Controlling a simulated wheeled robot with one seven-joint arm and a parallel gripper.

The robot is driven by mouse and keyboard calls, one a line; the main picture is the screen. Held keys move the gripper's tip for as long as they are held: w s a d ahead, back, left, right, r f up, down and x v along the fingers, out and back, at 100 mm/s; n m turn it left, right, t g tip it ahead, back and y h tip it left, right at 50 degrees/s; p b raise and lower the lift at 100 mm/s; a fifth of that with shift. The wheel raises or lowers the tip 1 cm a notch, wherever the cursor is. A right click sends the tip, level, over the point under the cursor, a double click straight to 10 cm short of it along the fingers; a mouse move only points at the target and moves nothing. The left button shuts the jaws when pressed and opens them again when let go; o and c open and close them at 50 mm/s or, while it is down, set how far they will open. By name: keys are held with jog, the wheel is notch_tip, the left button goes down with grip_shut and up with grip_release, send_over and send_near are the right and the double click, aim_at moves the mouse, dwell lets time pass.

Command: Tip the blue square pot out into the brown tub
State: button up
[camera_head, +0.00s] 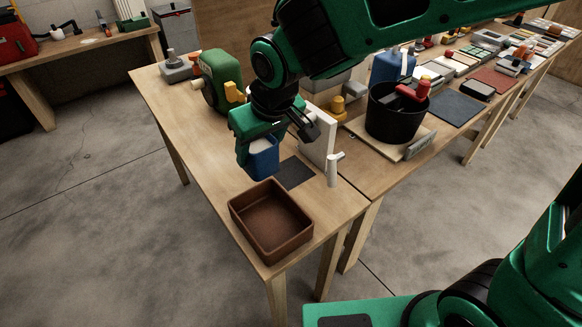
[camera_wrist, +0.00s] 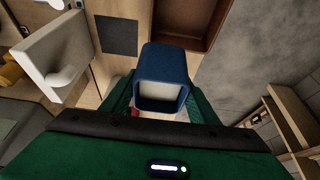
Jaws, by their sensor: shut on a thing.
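The blue square pot (camera_head: 263,158) is held by my gripper (camera_head: 262,140), above the bench and behind the brown tub. In the wrist view the pot (camera_wrist: 163,62) shows its open end, with something pale inside. My gripper is shut on it; the fingertips are mostly hidden in the head view. The brown tub (camera_head: 244,232) sits at the near corner of the bench, open side up, and its visible floor looks empty. Part of the tub (camera_wrist: 188,14) shows at the top of the wrist view, beyond the pot. The pot is apart from the tub.
A dark flat mat (camera_head: 294,173) lies behind the tub. A white upright panel (camera_head: 318,135) and a pale grey pipe-like piece (camera_head: 333,168) stand right of my gripper. A black bucket (camera_head: 395,115) is farther right. A green rounded machine (camera_head: 219,75) stands at the back left.

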jog(key=shift+w+d, duration=0.1)
jog(key=shift+w, duration=0.05)
jog(key=shift+w+d+f, duration=1.25)
jog(key=shift+w+f, duration=0.2)
jog(key=shift+f, duration=0.3)
jog(key=shift+w+d+f, duration=1.2)
jog(key=shift+w+f, duration=0.25)
jog(key=shift+f, duration=0.35)
jog(key=shift+w+d+f, duration=1.25)
jog(key=shift+w+f, duration=0.2)
jog(key=shift+f, duration=0.3)
jog(key=shift+f, duration=0.25)
jog(key=o, duration=1.1)
jog(key=shift+c, duration=0.2)
jog(key=v, duration=1.2)
